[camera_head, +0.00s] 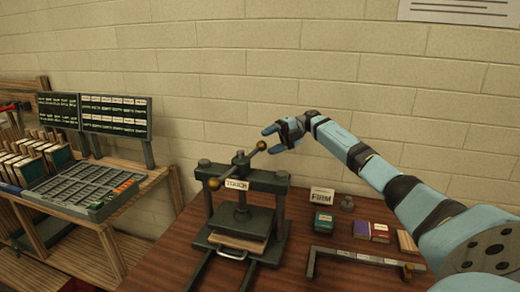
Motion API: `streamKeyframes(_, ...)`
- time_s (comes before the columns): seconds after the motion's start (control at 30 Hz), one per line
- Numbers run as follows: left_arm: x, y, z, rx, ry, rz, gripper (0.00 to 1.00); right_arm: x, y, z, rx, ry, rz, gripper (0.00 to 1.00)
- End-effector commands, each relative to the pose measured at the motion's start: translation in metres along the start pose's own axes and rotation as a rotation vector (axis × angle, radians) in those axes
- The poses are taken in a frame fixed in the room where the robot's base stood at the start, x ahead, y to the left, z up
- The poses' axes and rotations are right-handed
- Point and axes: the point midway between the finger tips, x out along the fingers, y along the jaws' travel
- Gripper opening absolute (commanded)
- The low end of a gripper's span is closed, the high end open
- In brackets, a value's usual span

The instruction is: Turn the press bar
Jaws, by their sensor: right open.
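The press bar (238,166) is a thin dark rod with a brass-coloured ball at each end, on top of the dark press (283,186). It lies slanted, its right ball (262,146) higher in the picture and its left ball (213,184) lower. A label reading "TOUCH" is on the press below the bar. My right gripper (269,141) is open, with two blue fingers pointing left beside the right ball. I cannot tell whether the fingers touch the ball. My left gripper is not in view.
A "FIRM" sign (322,196), a green box (323,222), small coloured blocks (362,230) and a dark metal bracket (362,257) are right of the press on the wooden table (180,258). A rack of type trays (85,188) stands left. A brick wall is behind.

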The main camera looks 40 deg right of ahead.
Motion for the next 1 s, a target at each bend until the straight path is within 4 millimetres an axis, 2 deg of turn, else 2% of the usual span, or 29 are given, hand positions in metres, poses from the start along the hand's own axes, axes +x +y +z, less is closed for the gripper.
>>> streamKeyframes(0.03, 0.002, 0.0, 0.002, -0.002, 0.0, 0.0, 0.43, -0.014, -0.001, 0.001, 0.001, -0.005, -0.001, 0.6)
streamKeyframes(0.2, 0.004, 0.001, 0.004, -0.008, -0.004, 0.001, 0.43, -0.051, 0.0, 0.001, -0.001, -0.004, 0.002, 0.6)
streamKeyframes(0.4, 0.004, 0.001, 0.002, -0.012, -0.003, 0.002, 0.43, -0.078, 0.0, 0.001, -0.001, -0.002, 0.001, 0.6)
streamKeyframes(0.6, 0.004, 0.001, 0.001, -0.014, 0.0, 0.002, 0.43, -0.086, 0.0, 0.0, -0.001, -0.001, 0.001, 0.6)
streamKeyframes(1.0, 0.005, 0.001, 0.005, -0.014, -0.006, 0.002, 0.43, -0.086, 0.0, 0.0, -0.001, -0.001, 0.001, 0.6)
